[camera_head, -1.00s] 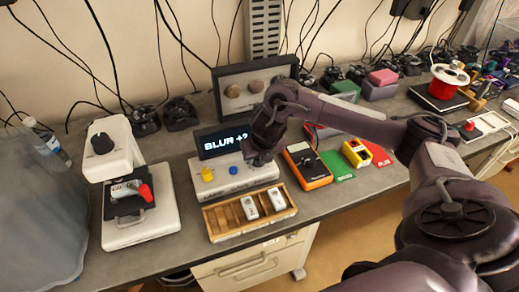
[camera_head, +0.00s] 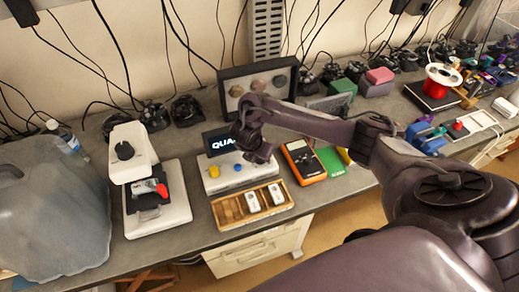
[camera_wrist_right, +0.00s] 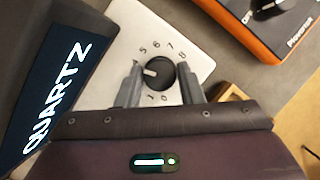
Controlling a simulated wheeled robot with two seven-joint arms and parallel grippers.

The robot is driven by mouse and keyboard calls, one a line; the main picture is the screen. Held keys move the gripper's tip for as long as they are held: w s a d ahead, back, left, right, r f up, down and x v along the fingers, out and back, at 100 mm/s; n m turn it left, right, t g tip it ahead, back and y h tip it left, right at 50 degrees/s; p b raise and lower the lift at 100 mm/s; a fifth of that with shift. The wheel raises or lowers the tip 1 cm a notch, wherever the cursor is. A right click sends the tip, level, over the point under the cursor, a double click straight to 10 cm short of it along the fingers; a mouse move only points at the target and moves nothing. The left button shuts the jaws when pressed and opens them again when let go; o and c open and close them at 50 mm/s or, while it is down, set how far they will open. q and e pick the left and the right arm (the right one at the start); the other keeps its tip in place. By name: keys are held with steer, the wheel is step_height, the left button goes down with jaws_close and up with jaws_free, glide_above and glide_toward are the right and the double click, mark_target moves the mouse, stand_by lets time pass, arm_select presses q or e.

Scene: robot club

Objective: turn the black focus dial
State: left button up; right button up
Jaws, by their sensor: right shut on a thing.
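The black focus dial (camera_wrist_right: 161,78) sits on a white console (camera_wrist_right: 110,92), with a ring of numbers around it. Its white pointer faces left in the right wrist view, toward numbers partly hidden by a finger. My right gripper (camera_wrist_right: 160,68) is shut on the dial, one finger on each side. In the head view my right gripper (camera_head: 258,153) is at the right end of the console (camera_head: 225,182) and hides the dial. The dark display (camera_head: 221,142) behind it is partly covered; in the wrist view the display (camera_wrist_right: 55,98) reads QUARTZ. My left gripper is not in view.
A yellow knob (camera_head: 213,171) and a blue button (camera_head: 238,167) are on the console. A wooden tray (camera_head: 232,222) lies in front. An orange meter (camera_head: 303,159) stands right. A white microscope-like device (camera_head: 160,215) with its own black knob stands left.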

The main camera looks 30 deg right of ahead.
steer(key=shift+w+d+r+m, duration=0.1)
steer(key=shift+w+r+m, duration=0.15)
steer(key=shift+m, duration=0.15)
steer(key=shift+p, duration=0.3)
steer(key=o, duration=0.7)
steer(key=shift+o, duration=1.3)
steer(key=shift+s+f, duration=0.15)
